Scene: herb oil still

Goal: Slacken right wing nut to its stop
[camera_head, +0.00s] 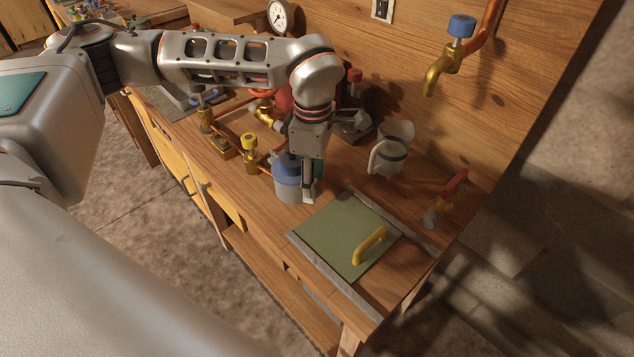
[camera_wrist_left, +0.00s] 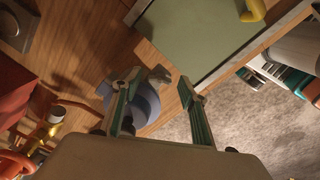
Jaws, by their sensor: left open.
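My left gripper (camera_head: 310,192) points down over the bench, right beside a blue-topped grey jar (camera_head: 287,181). In the left wrist view its two fingers (camera_wrist_left: 168,80) are apart, with nothing held between them. The jar also shows there, partly behind one finger (camera_wrist_left: 146,105). I cannot make out the right wing nut clearly in either view; my arm hides part of the bench behind it. My right gripper is not in view.
A green panel (camera_head: 335,238) with a yellow handle (camera_head: 370,245) lies right of the gripper. A pale jug (camera_head: 391,150) stands behind. Brass valves, one yellow-topped (camera_head: 250,152), stand left. A blue-knobbed tap (camera_head: 447,60) juts from the back wall.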

